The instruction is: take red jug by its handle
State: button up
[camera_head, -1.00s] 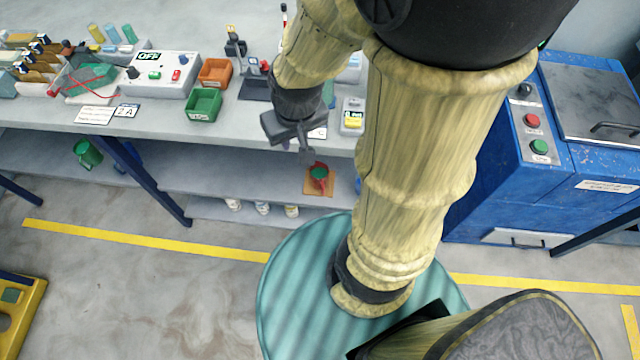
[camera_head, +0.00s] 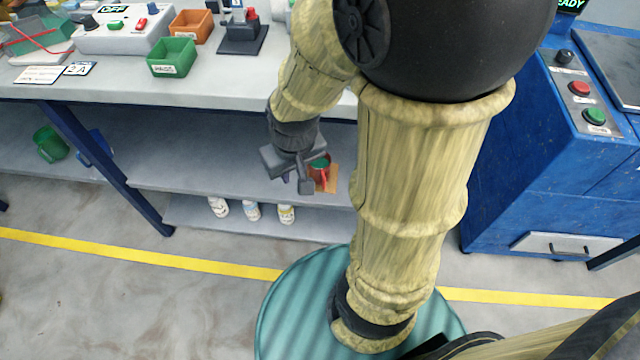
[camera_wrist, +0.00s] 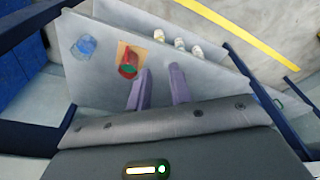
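The red jug (camera_head: 319,173) with green showing inside its top stands on an orange-tan mat (camera_head: 333,178) on the shelf under the bench. In the wrist view the red jug (camera_wrist: 128,66) lies left of my fingers, with its mat (camera_wrist: 124,51) beneath it. Its handle is too small to make out clearly. My gripper (camera_head: 291,184) is just left of the jug in the head view and partly covers it. In the wrist view my gripper (camera_wrist: 158,86) shows its two fingers apart with nothing between them.
The bench top (camera_head: 120,85) overhangs the shelf (camera_head: 200,150). A blue object (camera_wrist: 85,46) is on the shelf beyond the jug. Several white bottles (camera_head: 250,210) stand on the lower shelf. A green jug (camera_head: 50,145) is further left. A blue machine (camera_head: 545,160) stands at right.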

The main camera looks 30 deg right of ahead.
notch_tip(320, 180, down, 19)
jog(key=w+n+g+h+b, duration=0.35)
jog(key=n+g+b, duration=0.2)
jog(key=b, duration=0.45)
jog(key=w+a+f+n+t+h+b, duration=0.1)
jog(key=w+a+f+n+t+h, duration=0.1)
jog(key=w+f+n+h, duration=0.6)
notch_tip(320, 180, down, 3)
jog(key=n+h, duration=0.3)
jog(key=h, duration=0.3)
jog(key=shift+w+a+r, duration=0.15)
jog(key=shift+w, duration=0.1)
jog(key=shift+h+b, duration=0.25)
jog(key=shift+b, duration=0.05)
jog(key=b, duration=0.4)
send_near(321, 173)
jog(key=s+d+f, duration=0.1)
jog(key=d, duration=0.1)
jog(key=s+d+f, duration=0.2)
jog(key=d, duration=0.1)
jog(key=shift+d, duration=0.35)
jog(key=shift+d+r, duration=0.15)
jog(key=shift+d, duration=0.25)
